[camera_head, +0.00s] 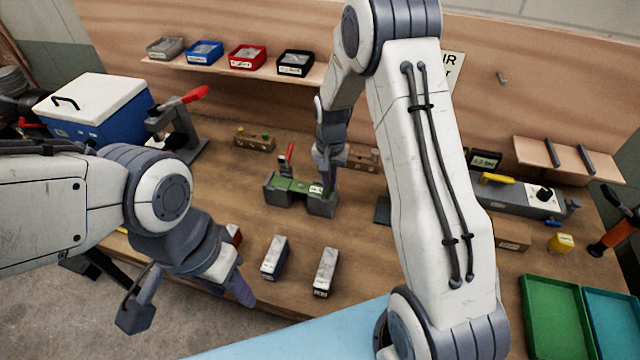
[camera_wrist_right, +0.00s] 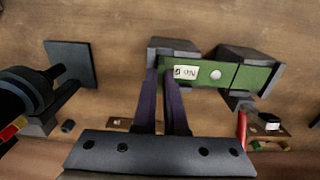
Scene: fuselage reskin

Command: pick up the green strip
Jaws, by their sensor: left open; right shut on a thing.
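The green strip (camera_head: 291,186) lies across a grey two-block fixture (camera_head: 321,208) on the wooden bench. In the right wrist view the strip (camera_wrist_right: 240,75) carries a white label and a pale round spot, and it rests on the two grey blocks. My right gripper (camera_head: 326,184) is at the strip's right end in the head view. In the right wrist view its two dark fingers (camera_wrist_right: 167,78) are close together at the labelled end, closed on the strip. My left gripper (camera_head: 188,302) is open and empty over the bench's front edge, away from the strip.
Two labelled blocks (camera_head: 274,258) (camera_head: 326,272) stand on the bench in front of the fixture. A red-handled clamp (camera_head: 180,128) and blue cooler (camera_head: 95,110) are at left. A green tray (camera_head: 555,315) is at right. Small bins (camera_head: 247,57) line the shelf.

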